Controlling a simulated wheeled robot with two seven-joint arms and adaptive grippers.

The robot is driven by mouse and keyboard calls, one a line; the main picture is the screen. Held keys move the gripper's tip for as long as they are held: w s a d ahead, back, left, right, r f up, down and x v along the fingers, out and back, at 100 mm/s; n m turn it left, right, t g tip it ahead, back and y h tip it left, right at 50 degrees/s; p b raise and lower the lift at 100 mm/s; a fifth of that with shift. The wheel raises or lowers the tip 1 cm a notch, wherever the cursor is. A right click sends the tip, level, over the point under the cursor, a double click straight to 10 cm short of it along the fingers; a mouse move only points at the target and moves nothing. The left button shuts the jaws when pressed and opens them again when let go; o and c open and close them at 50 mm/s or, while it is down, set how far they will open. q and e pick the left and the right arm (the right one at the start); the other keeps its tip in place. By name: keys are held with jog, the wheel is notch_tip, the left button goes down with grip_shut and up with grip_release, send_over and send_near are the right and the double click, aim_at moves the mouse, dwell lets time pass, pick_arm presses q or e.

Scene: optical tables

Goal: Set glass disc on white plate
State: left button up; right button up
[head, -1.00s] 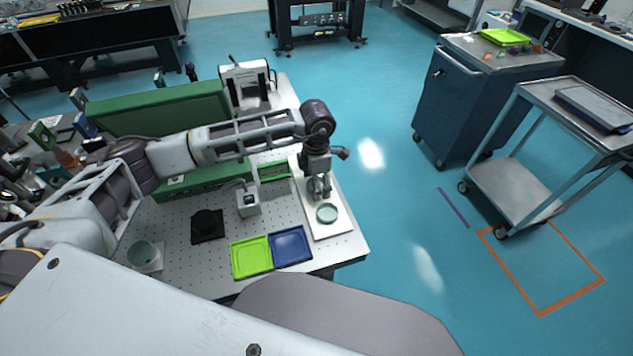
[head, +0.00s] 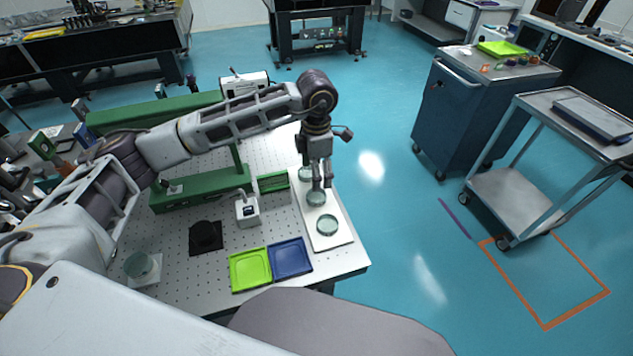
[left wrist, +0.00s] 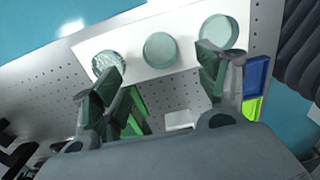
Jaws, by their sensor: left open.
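A long white plate (head: 337,240) lies at the right edge of the perforated table. Three pale green glass discs sit in a row on it: a far one (head: 306,174), a middle one (head: 316,198) and a near one (head: 327,224). In the left wrist view they show as a patterned disc (left wrist: 108,66), a middle disc (left wrist: 160,50) and a right disc (left wrist: 220,32). My left gripper (head: 321,186) is open and empty, pointing down over the middle disc, with its fingers (left wrist: 160,62) to either side of it in the wrist view. Their height above it is unclear. My right gripper is not visible.
A green tray (head: 250,270) and a blue tray (head: 290,257) lie left of the plate. A small white device (head: 247,210), a black mount (head: 206,236) and a glass piece (head: 140,265) on a small white square stand further left. A green structure (head: 200,190) stands behind.

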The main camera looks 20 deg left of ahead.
pick_arm(q)
notch_tip(320, 180, up, 3)
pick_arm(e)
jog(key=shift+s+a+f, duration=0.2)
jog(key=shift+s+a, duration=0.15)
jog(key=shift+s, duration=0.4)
